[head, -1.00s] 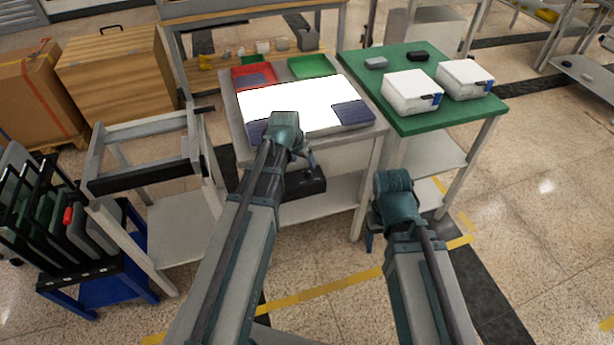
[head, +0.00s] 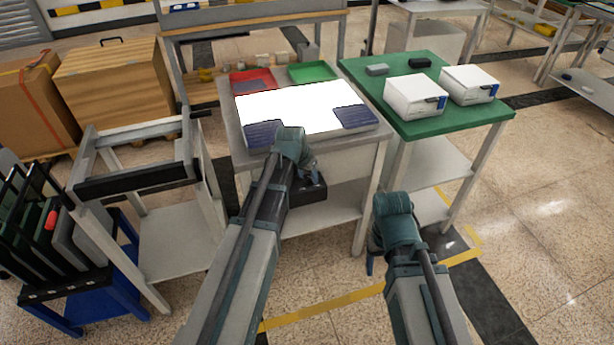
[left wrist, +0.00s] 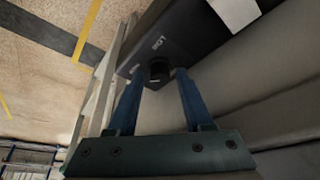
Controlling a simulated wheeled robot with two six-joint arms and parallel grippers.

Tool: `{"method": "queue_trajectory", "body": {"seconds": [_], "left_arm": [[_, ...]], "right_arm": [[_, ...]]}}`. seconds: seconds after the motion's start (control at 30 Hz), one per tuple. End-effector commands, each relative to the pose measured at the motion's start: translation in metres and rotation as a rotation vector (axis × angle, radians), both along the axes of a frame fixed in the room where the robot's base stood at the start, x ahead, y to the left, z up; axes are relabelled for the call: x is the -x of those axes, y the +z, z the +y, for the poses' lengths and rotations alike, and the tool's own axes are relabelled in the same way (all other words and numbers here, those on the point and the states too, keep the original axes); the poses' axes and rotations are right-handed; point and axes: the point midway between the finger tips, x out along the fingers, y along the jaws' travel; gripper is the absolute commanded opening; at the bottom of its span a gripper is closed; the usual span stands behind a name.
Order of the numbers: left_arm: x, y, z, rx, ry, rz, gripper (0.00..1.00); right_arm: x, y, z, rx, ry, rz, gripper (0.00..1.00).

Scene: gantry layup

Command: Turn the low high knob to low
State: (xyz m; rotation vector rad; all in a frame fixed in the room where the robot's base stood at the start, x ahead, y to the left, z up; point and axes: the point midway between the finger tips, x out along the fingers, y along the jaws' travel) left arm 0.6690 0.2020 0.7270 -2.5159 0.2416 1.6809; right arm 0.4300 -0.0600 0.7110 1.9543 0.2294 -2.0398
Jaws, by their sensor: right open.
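The round black knob (left wrist: 158,71) is on a dark control box with the word LOW printed beside it in the left wrist view. In the head view this black box (head: 309,193) hangs at the front of the light table, and its knob is hidden. My left gripper (left wrist: 160,76) has its two blue fingers apart, one on each side of the knob. A narrow gap seems to show on both sides; contact is unclear. The knob's pointer cannot be made out.
The light table (head: 350,151) has a bright white panel, dark blue sheets, a red tray (head: 252,80) and a green tray (head: 312,72). A green-topped table (head: 440,122) with two white boxes stands to the right. An empty frame cart (head: 135,183) stands left. Floor is clear at right.

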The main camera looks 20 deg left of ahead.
Motion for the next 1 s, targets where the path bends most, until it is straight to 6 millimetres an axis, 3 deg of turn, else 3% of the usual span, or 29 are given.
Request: {"method": "queue_trajectory", "body": {"seconds": [0.03,0.27,0.67,1.0], "left_arm": [[0.0001,0.0000,0.0001,0.000,0.000,0.000,0.40],[0.0002,-0.0001,0.0001,0.000,0.000,0.000,0.00],[0.0004,-0.0001,-0.0004,-0.002,0.048,0.000,0.00],[-0.0001,0.0000,-0.0025,-0.001,0.302,-0.001,0.00]], "right_arm": [[0.0000,0.0000,0.0000,0.000,0.000,0.000,0.65],[0.0000,0.0000,0.0000,0.000,0.000,0.000,0.65],[0.0000,-0.0001,0.0000,0.000,0.000,0.000,0.65],[0.0000,-0.0001,0.0000,0.000,0.000,0.000,0.65]]}}
